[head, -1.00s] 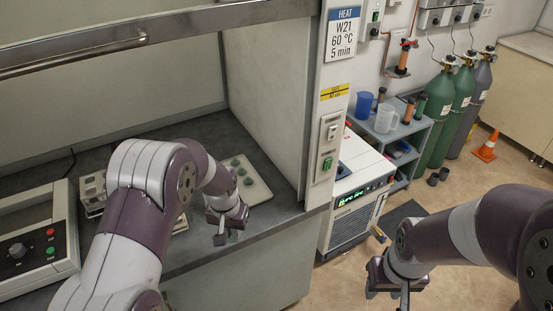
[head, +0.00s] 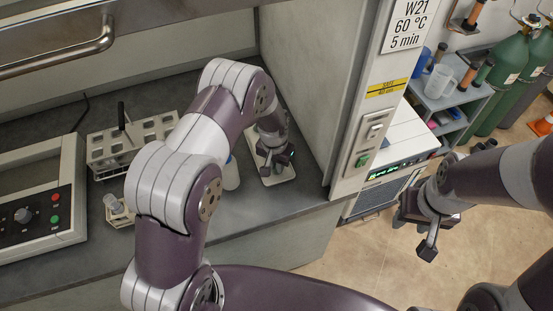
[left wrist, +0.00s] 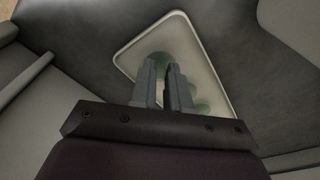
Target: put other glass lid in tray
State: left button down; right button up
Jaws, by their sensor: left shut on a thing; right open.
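The white tray (head: 282,180) lies on the hood bench against the right wall, partly hidden by my left arm. It also shows in the left wrist view (left wrist: 182,32). Round greenish glass lids (left wrist: 203,108) lie on it, partly covered by the fingers. My left gripper (head: 272,163) is over the tray, pointing down; its closed fingers also show in the left wrist view (left wrist: 166,78). It is shut on a glass lid, mostly hidden at the fingertips, and I cannot tell if that lid touches the tray. My right gripper (head: 427,240) is open and empty, outside the hood.
A rack (head: 135,142) with a dark upright stick stands at the left of the bench. A white bottle (head: 231,174) stands close beside my left forearm. A small holder with a vial (head: 116,208) and a control box (head: 35,205) are further left. The hood wall (head: 310,75) is close right of the tray.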

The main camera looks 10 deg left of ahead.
pick_arm(q)
jog(key=shift+f, duration=0.1)
jog(key=shift+s, duration=0.2)
jog(key=c, duration=1.1)
grip_release()
jog(key=shift+w, duration=0.1)
jog(key=shift+f, duration=0.1)
pick_arm(e)
jog(key=shift+s+f, duration=0.1)
